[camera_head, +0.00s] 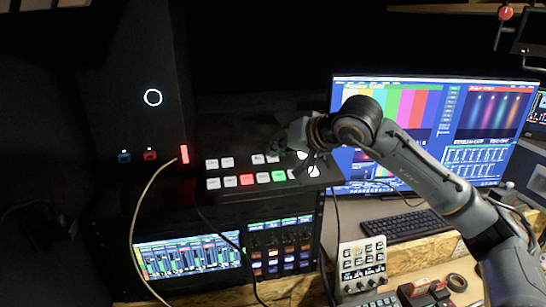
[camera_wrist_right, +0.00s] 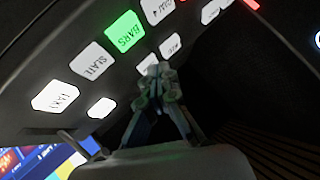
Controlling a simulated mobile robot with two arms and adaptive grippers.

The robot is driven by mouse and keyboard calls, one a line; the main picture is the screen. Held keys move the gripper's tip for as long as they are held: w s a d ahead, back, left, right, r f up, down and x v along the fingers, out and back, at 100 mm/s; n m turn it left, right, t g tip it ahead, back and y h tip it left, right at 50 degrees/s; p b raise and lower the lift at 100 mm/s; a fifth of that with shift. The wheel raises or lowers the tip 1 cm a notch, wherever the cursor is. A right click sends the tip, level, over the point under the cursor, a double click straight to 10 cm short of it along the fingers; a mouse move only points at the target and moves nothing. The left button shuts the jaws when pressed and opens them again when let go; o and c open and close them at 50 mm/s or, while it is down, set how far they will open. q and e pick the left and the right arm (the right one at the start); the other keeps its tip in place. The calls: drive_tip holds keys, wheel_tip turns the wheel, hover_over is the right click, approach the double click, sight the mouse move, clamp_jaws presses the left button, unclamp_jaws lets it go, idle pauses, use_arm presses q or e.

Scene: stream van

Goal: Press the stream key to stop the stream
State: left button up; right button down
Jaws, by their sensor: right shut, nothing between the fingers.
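A dark switcher panel (camera_head: 236,195) bears two rows of mostly white keys. One key is lit red (camera_head: 247,179) and another green (camera_head: 278,176) in the front row. I cannot tell which one is the stream key. The green BARS key (camera_wrist_right: 125,32) and white SLATE key (camera_wrist_right: 92,61) lie close by. My left gripper is not in view.
A large monitor (camera_head: 360,170) stands right of the panel, with a keyboard (camera_head: 405,226) before it. A small button box (camera_head: 361,263) and a rack screen (camera_head: 187,257) sit below. A red light bar (camera_head: 184,154) and pale cable (camera_head: 143,193) are at left.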

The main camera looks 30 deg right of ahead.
drive_tip(key=shift+r, duration=0.1)
drive_tip(key=shift+s+a+r+p, duration=0.1)
drive_tip(key=shift+s+r+p, duration=0.1)
drive_tip(key=shift+r+p, duration=0.4)
drive_tip(key=shift+r, duration=0.2)
drive_tip(key=r+p, duration=0.1)
drive_tip(key=r, duration=0.1)
drive_tip(key=s+r+p, duration=0.1)
drive_tip(key=r+p, duration=0.1)
drive_tip(key=shift+s+a+r, duration=0.1)
drive_tip(key=shift+a+r, duration=0.05)
drive_tip(key=shift+r, duration=0.2)
